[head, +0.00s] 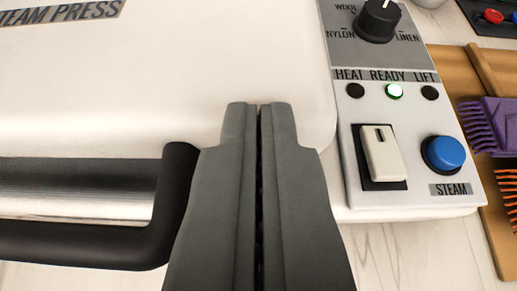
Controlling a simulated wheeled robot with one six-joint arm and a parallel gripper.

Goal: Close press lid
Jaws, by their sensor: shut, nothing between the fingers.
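The steam press lid (150,95) is a cream-white panel across the left and middle, with a "STEAM PRESS" label at the top left. A black bar handle (85,245) runs along its front and bends up at the right end. My gripper (259,106) is shut and empty. Its fingertips overlap the lid's lower right part in the picture, just right of the handle's bend. I cannot tell whether they touch the lid. The fingers hide part of the lid's front edge. How far the lid stands open is not clear from this view.
Right of the lid is the control panel (425,190) with a black dial (377,20), a lit green lamp (394,91), a white rocker switch (382,153) and a blue steam button (445,154). A wooden tray (456,74) with purple and orange brushes lies at the far right.

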